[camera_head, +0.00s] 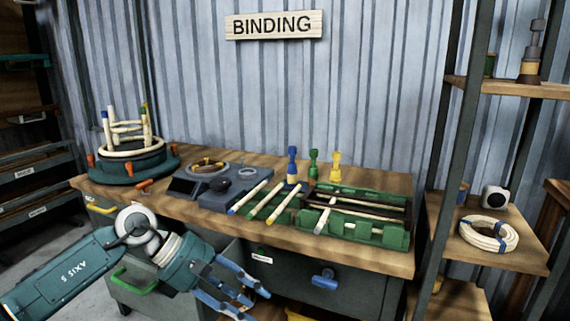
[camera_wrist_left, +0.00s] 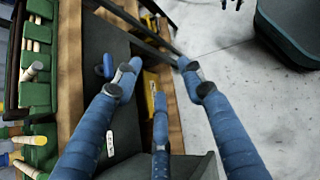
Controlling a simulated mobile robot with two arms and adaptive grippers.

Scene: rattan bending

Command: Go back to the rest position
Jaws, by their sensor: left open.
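My left gripper (camera_head: 240,289) comes in from the lower left of the head view on a teal arm. Its blue fingers are spread and hold nothing, in front of the workbench (camera_head: 190,205) and below the level of its top. The left wrist view shows the same blue fingers (camera_wrist_left: 157,85) apart, with the bench front and grey floor beyond them. My right gripper is not in either view.
A green rack (camera_head: 368,233) with rattan sticks lies on the bench front. A round green fixture (camera_head: 122,168) with a rattan frame stands at the left. A shelf with a rattan coil (camera_head: 488,236) stands at the right. Grey floor (camera_wrist_left: 215,60) is open beside the bench.

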